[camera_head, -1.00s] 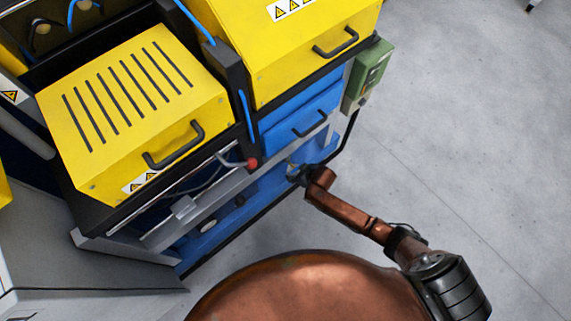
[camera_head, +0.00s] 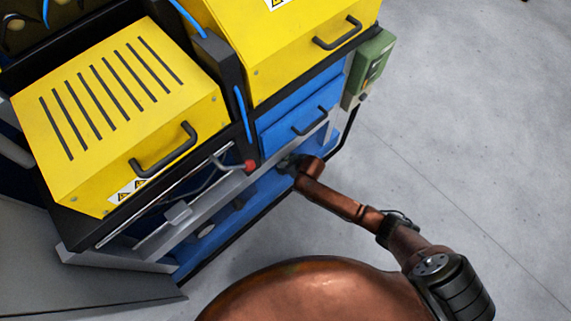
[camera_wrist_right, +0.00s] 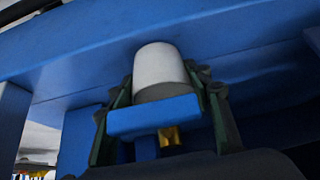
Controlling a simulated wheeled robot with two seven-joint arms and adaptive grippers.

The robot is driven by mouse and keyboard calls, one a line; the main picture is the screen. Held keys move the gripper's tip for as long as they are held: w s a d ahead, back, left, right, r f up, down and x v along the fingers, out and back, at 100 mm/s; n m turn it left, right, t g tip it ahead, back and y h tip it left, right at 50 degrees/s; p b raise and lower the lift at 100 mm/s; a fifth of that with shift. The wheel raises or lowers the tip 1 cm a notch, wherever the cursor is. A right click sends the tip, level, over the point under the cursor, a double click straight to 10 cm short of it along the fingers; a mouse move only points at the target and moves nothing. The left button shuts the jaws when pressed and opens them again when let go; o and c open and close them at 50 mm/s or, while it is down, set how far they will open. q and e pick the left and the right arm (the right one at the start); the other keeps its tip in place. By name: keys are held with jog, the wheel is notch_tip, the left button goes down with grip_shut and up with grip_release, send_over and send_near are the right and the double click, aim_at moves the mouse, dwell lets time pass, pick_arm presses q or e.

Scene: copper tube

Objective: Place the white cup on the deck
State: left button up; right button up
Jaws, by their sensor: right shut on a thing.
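The white cup (camera_wrist_right: 160,68) shows in the right wrist view between the two dark fingers of my right gripper (camera_wrist_right: 165,92), which is shut on it. A blue piece (camera_wrist_right: 150,115) crosses in front of the cup's lower part. In the head view my right gripper (camera_head: 290,164) is at the machine's lower blue section, beside the blue deck (camera_head: 262,200). The cup cannot be made out in that view. Whether the cup touches the blue surface around it cannot be told. My left gripper is not in view.
The yellow hood (camera_head: 120,110) with black slots and a second yellow box (camera_head: 285,45) stand above the blue section. Open grey floor (camera_head: 470,150) lies to the right.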

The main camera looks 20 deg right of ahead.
jog(key=shift+f, duration=0.1)
jog(key=o, duration=1.2)
jog(key=shift+c, duration=0.2)
